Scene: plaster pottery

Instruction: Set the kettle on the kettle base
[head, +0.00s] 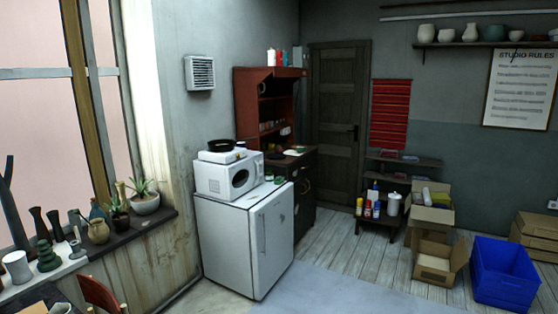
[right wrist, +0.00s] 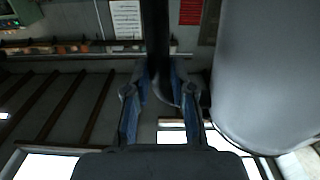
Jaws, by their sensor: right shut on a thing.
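My right gripper (right wrist: 161,80) shows in the right wrist view, its two fingers closed around a dark upright handle. The handle curves at its end toward a large smooth grey body, which appears to be the kettle (right wrist: 265,75), filling the right side of that view. The rest of the kettle is cut off by the frame. Neither gripper shows in the head view, and my left gripper is not in view. I cannot make out the kettle base in either view.
A windowsill (head: 135,225) with pots runs along the left. Cardboard boxes (head: 433,262) and a blue crate (head: 505,275) stand on the right. The floor between is clear.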

